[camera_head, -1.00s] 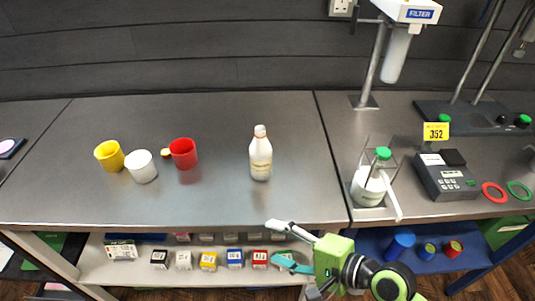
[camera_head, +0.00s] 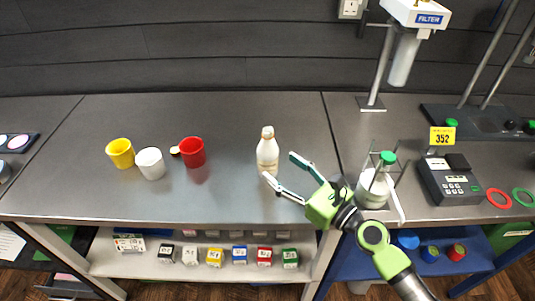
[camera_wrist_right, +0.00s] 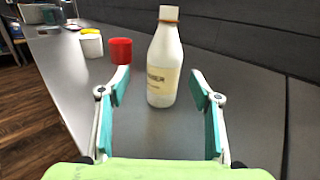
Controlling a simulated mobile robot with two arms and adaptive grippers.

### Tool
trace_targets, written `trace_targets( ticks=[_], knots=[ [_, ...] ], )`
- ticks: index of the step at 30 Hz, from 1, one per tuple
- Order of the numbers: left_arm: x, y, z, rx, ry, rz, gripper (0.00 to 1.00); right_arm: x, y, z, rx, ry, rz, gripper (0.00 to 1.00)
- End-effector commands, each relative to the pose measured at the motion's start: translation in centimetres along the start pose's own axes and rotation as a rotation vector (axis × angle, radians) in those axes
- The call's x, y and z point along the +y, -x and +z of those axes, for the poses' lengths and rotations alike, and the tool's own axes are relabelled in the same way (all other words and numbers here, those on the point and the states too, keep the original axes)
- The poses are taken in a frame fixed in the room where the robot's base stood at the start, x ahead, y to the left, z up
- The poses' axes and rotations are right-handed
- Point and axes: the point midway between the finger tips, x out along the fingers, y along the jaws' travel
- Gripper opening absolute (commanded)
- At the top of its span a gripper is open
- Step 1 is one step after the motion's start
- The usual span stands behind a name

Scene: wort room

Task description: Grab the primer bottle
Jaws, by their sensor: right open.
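In the right wrist view the bottle (camera_wrist_right: 164,62) stands ahead, between the directions of the two fingers. My right gripper (camera_head: 279,171) is open and empty, just to the right and front of the bottle in the head view. Its open fingers also show in the right wrist view (camera_wrist_right: 160,95), with the bottle apparently just beyond the fingertips. My left gripper is not in view.
A yellow cup (camera_head: 120,153), a white cup (camera_head: 150,163) and a red cup (camera_head: 192,152) stand left of the bottle. A green-capped bottle in a wire rack (camera_head: 376,185) and a keypad device (camera_head: 450,180) are at right. Small boxes line the shelf below.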

Motion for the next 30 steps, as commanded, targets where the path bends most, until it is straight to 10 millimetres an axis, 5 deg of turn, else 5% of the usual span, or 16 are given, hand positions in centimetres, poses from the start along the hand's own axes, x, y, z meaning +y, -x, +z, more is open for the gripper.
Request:
trace_targets(
  ticks=[18, 26, 30],
  knots=[
    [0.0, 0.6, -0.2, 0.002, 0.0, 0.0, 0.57, -0.7, -7.0, 0.0, 0.0, 0.003, 0.0, 0.58],
    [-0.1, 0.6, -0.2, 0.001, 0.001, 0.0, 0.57, -0.7, -7.3, -0.1, 0.001, 0.002, 0.0, 0.58],
    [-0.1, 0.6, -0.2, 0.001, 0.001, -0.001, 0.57, -0.7, -7.3, -0.1, 0.001, 0.002, 0.0, 0.3]
  ],
)
